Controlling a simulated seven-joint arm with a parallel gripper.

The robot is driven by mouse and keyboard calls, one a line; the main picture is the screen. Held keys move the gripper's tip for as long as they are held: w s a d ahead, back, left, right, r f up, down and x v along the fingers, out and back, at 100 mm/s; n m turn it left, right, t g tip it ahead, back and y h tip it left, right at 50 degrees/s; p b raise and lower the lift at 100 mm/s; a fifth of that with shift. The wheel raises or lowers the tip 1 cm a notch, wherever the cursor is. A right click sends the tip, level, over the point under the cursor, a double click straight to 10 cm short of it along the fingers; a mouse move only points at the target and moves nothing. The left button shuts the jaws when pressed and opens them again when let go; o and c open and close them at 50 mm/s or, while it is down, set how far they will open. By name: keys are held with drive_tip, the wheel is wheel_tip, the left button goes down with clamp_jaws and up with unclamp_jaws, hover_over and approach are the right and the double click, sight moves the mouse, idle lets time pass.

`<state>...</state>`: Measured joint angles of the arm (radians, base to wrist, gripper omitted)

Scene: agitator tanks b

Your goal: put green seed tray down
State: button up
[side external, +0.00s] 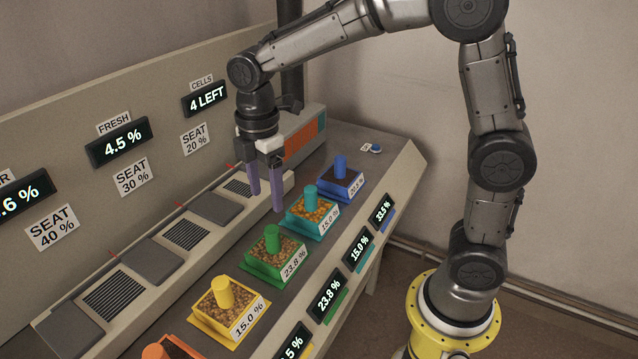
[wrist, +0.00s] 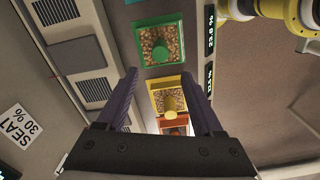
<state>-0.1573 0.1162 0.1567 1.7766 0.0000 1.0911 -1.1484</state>
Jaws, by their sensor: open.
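The green seed tray (side external: 275,256) sits on the bench in the row of trays, between the yellow tray and the teal tray. It holds brown seeds, has a green peg in its middle and carries a 23.8 % label. It also shows in the wrist view (wrist: 160,46), ahead of the fingertips. My gripper (side external: 265,200) is open and empty, with purple fingers pointing down. In the side view it hangs above the bench, up and left of the green tray and near the vented strip. The gripper also shows in the wrist view (wrist: 165,82).
The yellow tray (side external: 229,305), teal tray (side external: 312,211), blue tray (side external: 341,180) and an orange tray (side external: 172,347) stand in the same row. A raised strip with vents and flat plates (side external: 149,262) runs behind them. Sloped displays (side external: 327,298) line the front edge.

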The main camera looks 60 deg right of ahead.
drive_tip(key=s+d+r+m+t, duration=0.2)
drive_tip(key=s+d+m, duration=0.1)
drive_tip(key=s+m, duration=0.4)
drive_tip(key=s+d+r+m+t, duration=0.2)
drive_tip(key=s+m, duration=0.6)
drive_tip(key=s, duration=0.5)
drive_tip(key=shift+d+r+t, duration=0.35)
drive_tip(key=shift+d+t, duration=0.05)
drive_tip(key=shift+t, duration=0.4)
